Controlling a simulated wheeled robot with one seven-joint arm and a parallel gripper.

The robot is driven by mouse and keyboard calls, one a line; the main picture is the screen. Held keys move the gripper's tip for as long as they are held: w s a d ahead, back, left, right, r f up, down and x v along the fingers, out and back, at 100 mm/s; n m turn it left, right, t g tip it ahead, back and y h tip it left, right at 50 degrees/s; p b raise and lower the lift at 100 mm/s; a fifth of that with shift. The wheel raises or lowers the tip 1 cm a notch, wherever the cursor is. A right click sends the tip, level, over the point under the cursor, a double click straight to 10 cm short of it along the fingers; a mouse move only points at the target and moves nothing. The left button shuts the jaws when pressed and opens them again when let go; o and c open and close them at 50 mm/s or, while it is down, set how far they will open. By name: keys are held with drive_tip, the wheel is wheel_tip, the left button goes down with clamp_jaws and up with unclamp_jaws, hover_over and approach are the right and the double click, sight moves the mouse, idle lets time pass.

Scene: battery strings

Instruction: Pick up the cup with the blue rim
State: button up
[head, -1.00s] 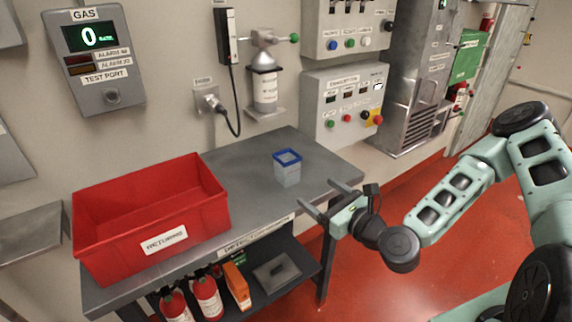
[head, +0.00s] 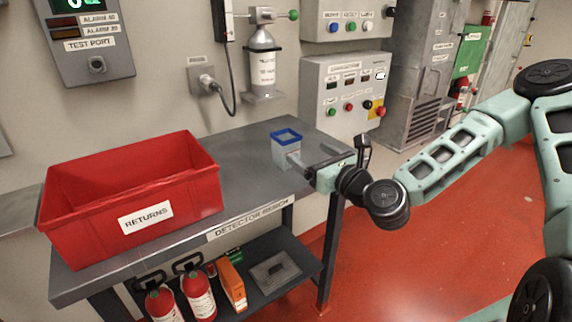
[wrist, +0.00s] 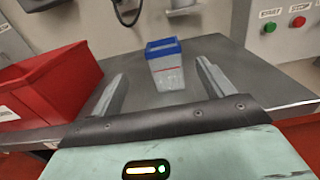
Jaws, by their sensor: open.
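The cup with the blue rim (head: 286,148) stands upright on the grey bench (head: 240,180), towards its right end. It is a pale, square-sided cup. My gripper (head: 303,159) is open, just to the right of the cup in the head view, with one finger overlapping the cup's lower side in the picture. In the wrist view the cup (wrist: 165,68) stands ahead of my gripper (wrist: 160,78), roughly in line with the gap between the two spread fingers. Nothing is held.
A red bin labelled RETURNS (head: 146,218) stands on the left of the bench. A wall cylinder (head: 263,65) and a control box (head: 345,95) are behind the bench. Fire extinguishers (head: 199,293) and an orange box (head: 232,284) are on the lower shelf.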

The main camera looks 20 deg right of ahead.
sight(293, 143)
drive_tip(key=b+x, duration=0.1)
drive_tip(key=b, duration=0.2)
drive_tip(key=shift+w+a+f, duration=0.2)
drive_tip(key=shift+w, duration=0.15)
drive_tip(key=x, duration=0.2)
drive_tip(key=p+x, duration=0.1)
drive_tip(key=x, duration=0.1)
drive_tip(key=shift+r, duration=0.25)
drive_tip(key=shift+d+f+p+x, duration=0.1)
drive_tip(key=shift+f+x, duration=0.05)
drive_tip(key=shift+x, duration=0.8)
drive_tip(key=shift+d+f+p+x, duration=0.1)
drive_tip(key=shift+d+x, duration=0.05)
drive_tip(key=shift+x, duration=0.85)
drive_tip(key=shift+d+f+p+x, duration=0.1)
drive_tip(key=shift+f+x, duration=0.05)
drive_tip(key=shift+x, duration=0.8)
drive_tip(key=c, duration=1.1)
